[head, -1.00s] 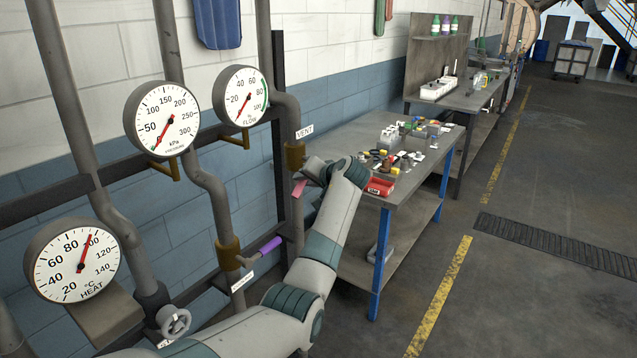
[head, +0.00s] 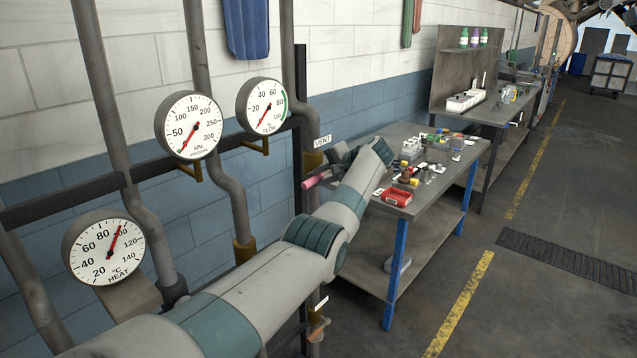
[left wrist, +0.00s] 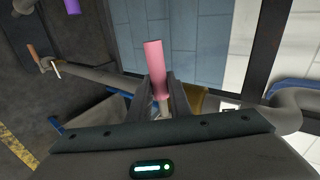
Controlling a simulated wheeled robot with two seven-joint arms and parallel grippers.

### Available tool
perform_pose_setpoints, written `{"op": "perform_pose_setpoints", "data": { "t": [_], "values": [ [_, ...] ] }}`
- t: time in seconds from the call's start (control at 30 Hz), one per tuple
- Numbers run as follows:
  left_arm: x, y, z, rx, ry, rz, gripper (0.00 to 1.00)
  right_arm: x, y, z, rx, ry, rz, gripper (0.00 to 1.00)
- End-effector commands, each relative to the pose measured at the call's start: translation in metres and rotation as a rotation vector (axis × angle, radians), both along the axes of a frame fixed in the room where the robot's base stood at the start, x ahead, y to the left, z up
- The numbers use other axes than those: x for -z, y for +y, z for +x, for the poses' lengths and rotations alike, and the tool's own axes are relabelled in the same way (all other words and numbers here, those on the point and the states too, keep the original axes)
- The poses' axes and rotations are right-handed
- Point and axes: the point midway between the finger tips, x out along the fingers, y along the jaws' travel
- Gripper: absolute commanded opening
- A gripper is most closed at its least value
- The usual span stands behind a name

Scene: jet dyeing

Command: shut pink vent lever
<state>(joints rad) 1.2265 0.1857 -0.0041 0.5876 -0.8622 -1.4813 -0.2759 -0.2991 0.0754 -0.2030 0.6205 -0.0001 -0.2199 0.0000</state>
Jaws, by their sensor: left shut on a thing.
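My right gripper is in neither view.
The grey workbench (head: 408,210) with a red bin (head: 396,197) and small parts stands right beside my left arm. Gauges and pipes line the wall at left. A purple handle (left wrist: 72,6) shows in the left wrist view. The floor at right is open.

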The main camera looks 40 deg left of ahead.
Motion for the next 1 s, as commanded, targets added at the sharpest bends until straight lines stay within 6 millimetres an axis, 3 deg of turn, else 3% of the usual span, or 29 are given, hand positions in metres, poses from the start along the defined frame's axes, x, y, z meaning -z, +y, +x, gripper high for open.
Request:
{"op": "perform_pose_setpoints", "data": {
  "t": [0.33, 0.87, 0.9, 0.97, 1.0],
  "values": [
    [-0.0061, 0.0007, 0.0011, 0.002, 0.074, 0.008, 0.0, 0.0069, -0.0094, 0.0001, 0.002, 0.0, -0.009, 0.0],
    [-0.0085, 0.0008, 0.0015, 0.002, 0.087, 0.011, 0.0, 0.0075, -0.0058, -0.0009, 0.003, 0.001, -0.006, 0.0],
    [-0.0085, 0.0008, 0.0015, 0.002, 0.087, 0.012, 0.2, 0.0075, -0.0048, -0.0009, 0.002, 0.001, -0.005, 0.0],
    [-0.0085, 0.0008, 0.0015, 0.002, 0.087, 0.011, 0.34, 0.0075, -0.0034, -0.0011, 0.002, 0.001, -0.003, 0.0],
    [-0.0082, 0.0007, 0.0015, 0.002, 0.087, 0.011, 0.36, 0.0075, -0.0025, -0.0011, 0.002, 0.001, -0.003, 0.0]
  ]
}}
